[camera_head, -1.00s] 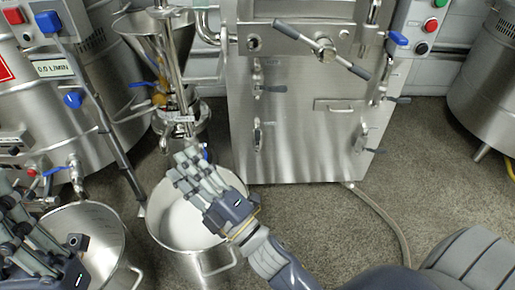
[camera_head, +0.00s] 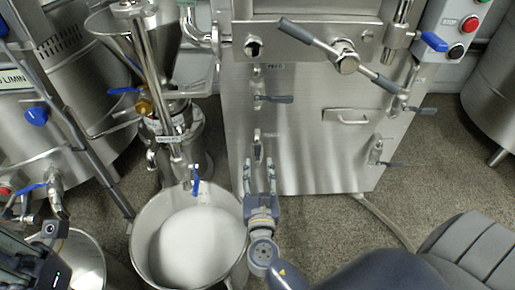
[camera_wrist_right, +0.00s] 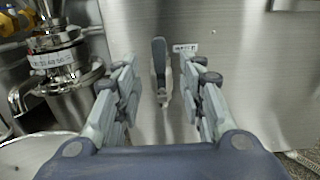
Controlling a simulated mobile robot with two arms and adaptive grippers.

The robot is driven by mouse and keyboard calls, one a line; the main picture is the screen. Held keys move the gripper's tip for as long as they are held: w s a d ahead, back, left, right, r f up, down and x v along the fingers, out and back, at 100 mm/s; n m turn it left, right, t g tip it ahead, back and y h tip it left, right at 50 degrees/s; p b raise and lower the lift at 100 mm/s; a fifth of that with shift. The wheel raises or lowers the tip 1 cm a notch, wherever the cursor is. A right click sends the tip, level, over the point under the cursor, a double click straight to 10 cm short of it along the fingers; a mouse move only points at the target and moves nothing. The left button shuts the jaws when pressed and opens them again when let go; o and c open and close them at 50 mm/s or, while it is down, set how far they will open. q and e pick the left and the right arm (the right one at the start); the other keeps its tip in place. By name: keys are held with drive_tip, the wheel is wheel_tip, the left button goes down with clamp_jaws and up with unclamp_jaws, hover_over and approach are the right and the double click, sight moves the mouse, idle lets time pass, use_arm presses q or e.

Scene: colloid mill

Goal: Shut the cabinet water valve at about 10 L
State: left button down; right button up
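The lower-left valve on the steel cabinet (camera_head: 300,120) has a small grey lever (camera_head: 257,150), pointing about straight up. In the right wrist view the lever (camera_wrist_right: 160,62) stands between my finger pairs, with a small unreadable label beside it. My right gripper (camera_head: 259,178) is open in front of this valve; its fingers are apart on either side and I see no contact. A flow display (camera_head: 14,80) at the left edge is cut off; only "L/MIN" reads. My left gripper (camera_head: 38,262) is at the lower left, partly cut off, its fingers unclear.
A steel pot (camera_head: 140,240) with white contents stands left of my right gripper. Another pot (camera_head: 98,262) is at the lower left. Other levers sit on the cabinet, upper left (camera_head: 274,99) and lower right (camera_head: 392,164). A hose (camera_head: 385,220) lies on the floor.

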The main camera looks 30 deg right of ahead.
sight(258, 152)
drive_tip(key=b+x, duration=0.1)
drive_tip(key=x, duration=0.7)
drive_tip(key=shift+a, duration=0.1)
drive_tip(key=shift+c, duration=0.4)
drive_tip(key=shift+s, duration=0.1)
clamp_jaws()
